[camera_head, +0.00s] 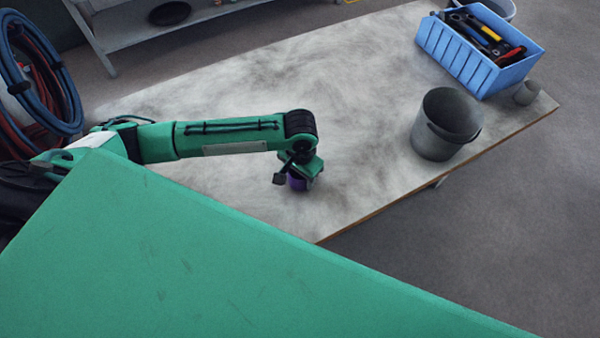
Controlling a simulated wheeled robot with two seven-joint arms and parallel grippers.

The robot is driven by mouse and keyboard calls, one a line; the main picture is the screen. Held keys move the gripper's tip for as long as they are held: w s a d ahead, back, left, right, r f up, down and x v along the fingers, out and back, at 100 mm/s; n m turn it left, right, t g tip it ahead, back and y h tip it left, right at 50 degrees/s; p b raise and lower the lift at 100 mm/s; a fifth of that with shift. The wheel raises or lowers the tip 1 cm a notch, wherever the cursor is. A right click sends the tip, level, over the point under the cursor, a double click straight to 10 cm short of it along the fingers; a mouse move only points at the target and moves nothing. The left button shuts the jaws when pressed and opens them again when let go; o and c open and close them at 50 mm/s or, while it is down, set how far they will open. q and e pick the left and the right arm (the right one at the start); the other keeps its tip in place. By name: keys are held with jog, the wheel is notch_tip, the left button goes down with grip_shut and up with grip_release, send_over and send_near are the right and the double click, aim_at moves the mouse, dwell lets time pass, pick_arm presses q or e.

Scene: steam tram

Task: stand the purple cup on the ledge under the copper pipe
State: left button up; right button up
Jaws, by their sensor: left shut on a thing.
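The purple cup (297,184) is in the head view near the front edge of the grey table, mostly hidden by my left gripper. My left gripper (291,176) comes down over it from above and is shut on it. The cup looks about upright. I cannot tell whether its base touches the table. I see no copper pipe and no ledge under one in this view. My right gripper is not in view.
The worn grey table (370,75) has wide free room behind and right of the cup. A dark grey bucket (446,125) stands at the right. A blue crate (458,55) of tools and a small grey object (525,93) are beyond it. Coiled hoses (40,85) hang at the left.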

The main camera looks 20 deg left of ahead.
pick_arm(q)
jog(key=shift+f, duration=0.1)
jog(key=o, duration=1)
